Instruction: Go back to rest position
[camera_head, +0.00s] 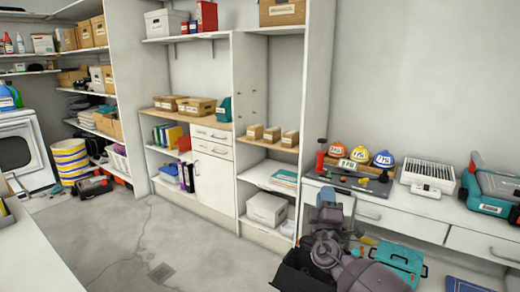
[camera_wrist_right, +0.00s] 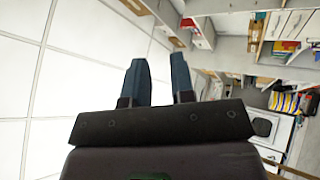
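My right gripper (camera_head: 337,200) shows at the lower right of the head view, raised in front of the white counter, with its bluish fingers pointing up. In the right wrist view my right gripper (camera_wrist_right: 158,75) has its two fingers apart with a clear gap between them, and nothing is held. My left gripper is not in either view.
A teal toolbox (camera_head: 400,262) is on the floor. Shelving (camera_head: 265,147) stands behind. The floor at centre left (camera_head: 130,235) is clear.

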